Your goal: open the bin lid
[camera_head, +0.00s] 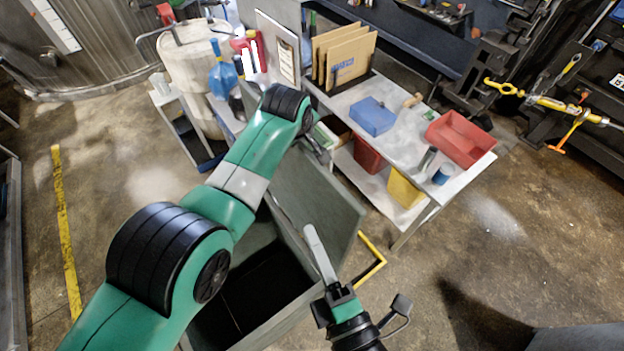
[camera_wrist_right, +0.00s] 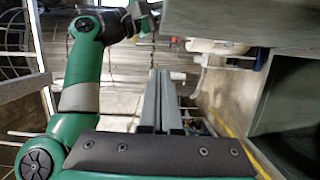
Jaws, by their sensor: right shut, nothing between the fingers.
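The grey-green bin (camera_head: 292,325) stands in the lower middle of the head view, with its dark inside showing. Its lid (camera_head: 318,200) is raised and tilted up at the far side of the opening. My left arm reaches across the bin. My left gripper (camera_head: 318,150) is small and partly hidden at the lid's upper edge; I cannot tell whether it touches the lid or is open. My right gripper (camera_head: 313,232) is shut and empty, over the right side of the bin and in front of the lid. Its closed fingers show in the right wrist view (camera_wrist_right: 158,85).
A workbench (camera_head: 405,140) behind the lid carries a blue box (camera_head: 372,116), a red tray (camera_head: 460,138) and a file holder (camera_head: 342,56). A yellow bin (camera_head: 404,188) sits on its lower shelf. Open floor lies to the right.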

